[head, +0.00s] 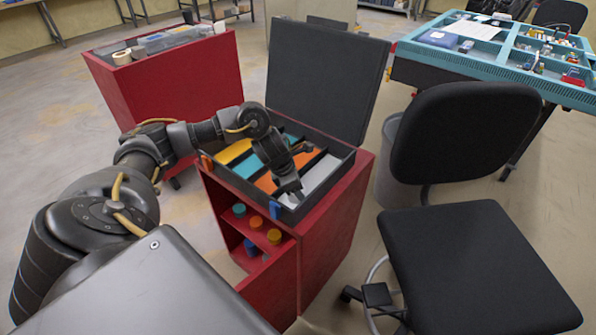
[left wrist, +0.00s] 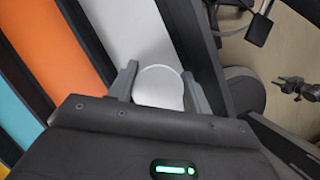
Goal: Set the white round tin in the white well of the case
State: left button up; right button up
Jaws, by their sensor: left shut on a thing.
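The open black case (head: 318,80) lies on a red cabinet, its lid raised at the back. Its wells are yellow, teal, orange and white; the white well (head: 321,174) is the rightmost. My left gripper (head: 289,190) is at the near end of the white well, pointing down. In the left wrist view it is shut on the white round tin (left wrist: 158,88), held between both fingers. There the tin overlaps the near end of the white well (left wrist: 130,30); I cannot tell whether it touches the floor. The tin is not clear in the head view. My right gripper is not in view.
Coloured round tins (head: 274,236) and other pieces stand on shelves in the red cabinet (head: 335,235) below the case. A black chair (head: 470,190) is close on the right. Another red cabinet (head: 190,85) stands at the back left, and a teal-topped workbench (head: 480,62) at the back right.

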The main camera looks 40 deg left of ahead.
pick_arm(q)
jog(key=shift+s, duration=0.1)
jog(key=o, duration=0.9)
jog(key=shift+r, duration=0.25)
jog(key=v, duration=1.1)
jog(key=shift+r, duration=0.3)
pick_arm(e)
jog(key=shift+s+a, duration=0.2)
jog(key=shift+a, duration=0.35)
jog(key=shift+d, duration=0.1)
